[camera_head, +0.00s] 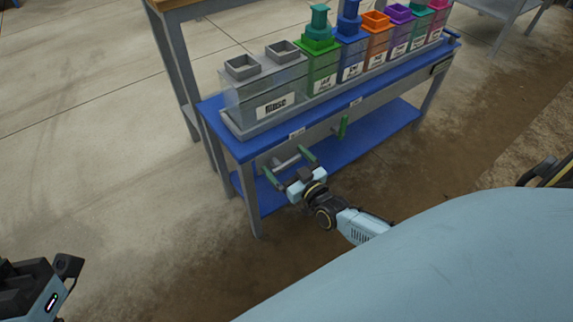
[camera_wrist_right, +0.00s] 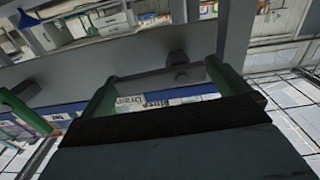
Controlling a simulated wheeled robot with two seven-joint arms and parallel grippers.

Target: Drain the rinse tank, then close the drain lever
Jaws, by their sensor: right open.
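The rinse tank (camera_head: 265,102) is a clear grey box labelled Rinse at the near left end of the blue bench. A grey bar-like part (camera_head: 286,162) shows below the bench front under it. I cannot tell whether it is the drain lever. My right gripper (camera_head: 286,161) is open, its two green fingers on either side of this part. The right wrist view shows the fingers apart, with a dark knob (camera_wrist_right: 176,58) beyond them; contact is unclear. The water level is unclear. Part of my left arm's end (camera_head: 35,285) shows at the lower left, its fingers hidden.
A green handle (camera_head: 343,126) hangs from the bench front, right of my right gripper. Several coloured tanks stand in a row on the blue bench (camera_head: 243,150). A lower blue shelf (camera_head: 375,138) and bench legs lie close by. The floor to the left is clear.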

